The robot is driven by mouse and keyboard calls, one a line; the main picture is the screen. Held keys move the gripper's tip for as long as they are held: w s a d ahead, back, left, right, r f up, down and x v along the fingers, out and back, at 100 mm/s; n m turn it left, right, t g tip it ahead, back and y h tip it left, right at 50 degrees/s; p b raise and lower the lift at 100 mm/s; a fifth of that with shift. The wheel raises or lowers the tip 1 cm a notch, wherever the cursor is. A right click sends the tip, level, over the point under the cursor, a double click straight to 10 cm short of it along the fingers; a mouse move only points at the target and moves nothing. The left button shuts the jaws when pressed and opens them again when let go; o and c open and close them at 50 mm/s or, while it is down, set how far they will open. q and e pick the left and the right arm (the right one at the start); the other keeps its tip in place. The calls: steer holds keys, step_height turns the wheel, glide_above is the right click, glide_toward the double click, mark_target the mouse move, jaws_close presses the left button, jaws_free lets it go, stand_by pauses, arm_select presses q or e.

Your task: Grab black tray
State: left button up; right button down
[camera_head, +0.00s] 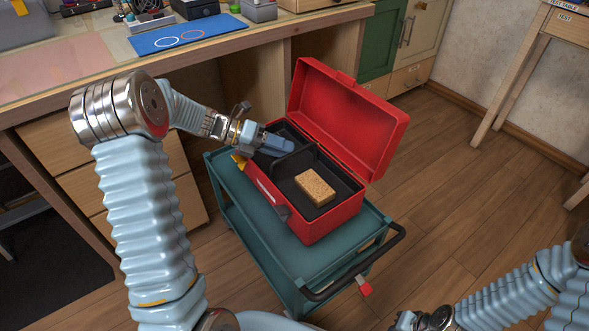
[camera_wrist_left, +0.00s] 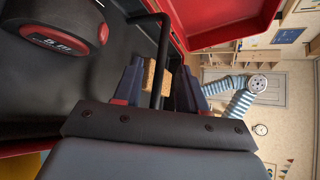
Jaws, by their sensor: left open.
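The black tray (camera_head: 333,166) sits inside an open red toolbox (camera_head: 328,226). A tan sponge (camera_head: 315,188) lies in its nearer right compartment. My left gripper (camera_head: 281,146) reaches into the tray's left part in the head view. In the left wrist view, the open fingers (camera_wrist_left: 160,88) stand on either side of the tray's black bar handle (camera_wrist_left: 163,55); I cannot tell whether either finger touches it. The sponge shows behind the handle there. A red and black tape measure (camera_wrist_left: 62,28) lies in the tray. My right gripper (camera_head: 424,320) is partly in view at the bottom; its jaws are unclear.
The toolbox stands on a teal cart (camera_head: 255,223) with a black push handle (camera_head: 385,262). Its red lid (camera_head: 350,120) stands open at the back right. A wooden workbench (camera_head: 190,50) with a blue mat (camera_head: 187,35) is behind. Open wooden floor lies to the right.

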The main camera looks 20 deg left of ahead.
mark_target(297, 152)
arm_select(q)
steer(key=x, duration=0.4)
steer(key=shift+w+d+f+b, duration=0.1)
steer(key=shift+w+d+b, duration=0.2)
steer(key=shift+w, duration=0.05)
jaws_close()
